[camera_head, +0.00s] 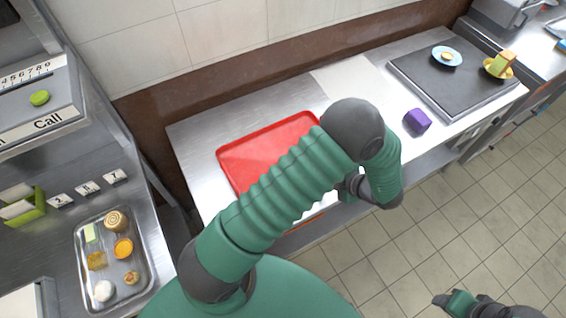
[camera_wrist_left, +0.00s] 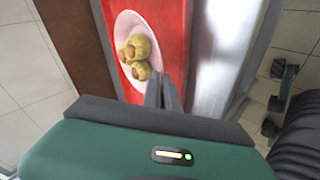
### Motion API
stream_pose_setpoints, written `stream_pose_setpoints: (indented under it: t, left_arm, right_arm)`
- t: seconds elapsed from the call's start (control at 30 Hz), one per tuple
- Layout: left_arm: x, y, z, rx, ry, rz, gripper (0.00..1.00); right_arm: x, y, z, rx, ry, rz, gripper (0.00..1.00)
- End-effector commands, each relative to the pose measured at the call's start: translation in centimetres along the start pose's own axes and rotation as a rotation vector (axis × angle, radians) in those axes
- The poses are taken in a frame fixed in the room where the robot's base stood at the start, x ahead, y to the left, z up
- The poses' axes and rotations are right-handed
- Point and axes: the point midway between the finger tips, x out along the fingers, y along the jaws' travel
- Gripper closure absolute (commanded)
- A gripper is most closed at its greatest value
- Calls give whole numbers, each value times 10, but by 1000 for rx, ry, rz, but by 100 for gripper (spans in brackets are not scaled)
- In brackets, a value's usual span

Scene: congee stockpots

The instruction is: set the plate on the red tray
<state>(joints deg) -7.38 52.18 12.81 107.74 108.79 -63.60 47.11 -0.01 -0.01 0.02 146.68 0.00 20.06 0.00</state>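The red tray (camera_head: 262,142) lies on the steel counter in the head view, partly covered by my left arm. It also fills much of the left wrist view (camera_wrist_left: 180,25). A white oval plate (camera_wrist_left: 125,22) with yellow-green buns (camera_wrist_left: 138,48) shows over the red in the left wrist view. My left gripper (camera_wrist_left: 160,82) has its fingers close together at the plate's near rim and appears shut on it. I cannot tell whether the plate touches the tray. In the head view my arm hides the plate. My right gripper (camera_head: 445,301) is low at the right, away from the counter; its opening is unclear.
A purple block (camera_head: 417,121) stands on the counter right of my arm. A dark board (camera_head: 450,85) holds a blue plate (camera_head: 446,56) and a yellow dish (camera_head: 498,68). A metal tray of food (camera_head: 112,291) is at left. The counter between red tray and board is mostly clear.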

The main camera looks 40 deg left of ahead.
Motion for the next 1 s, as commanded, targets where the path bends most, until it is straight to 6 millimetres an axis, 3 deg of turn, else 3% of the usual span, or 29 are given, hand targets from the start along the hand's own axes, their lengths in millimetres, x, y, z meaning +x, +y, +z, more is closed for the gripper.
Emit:
stream_pose_setpoints:
  t: [0.2,0.5,0.63,0.87,0.97,1.0]
  left_arm:
    - [48,18,-53,2,4,-4,100]
    - [86,29,-90,1,0,-7,100]
    - [102,7,-79,4,-2,-6,100]
    - [105,2,-75,1,-5,-5,100]
    - [106,2,-75,2,-6,-6,88]
    - [106,2,-76,2,-5,-6,88]
  right_arm:
    - [-12,0,-3,1,0,0,42]
    - [-16,0,-4,0,0,0,42]
    - [-17,0,-4,0,0,0,42]
    - [-17,0,-4,0,0,0,42]
    - [-16,0,-4,1,0,0,42]
    - [-16,0,-4,1,0,0,42]
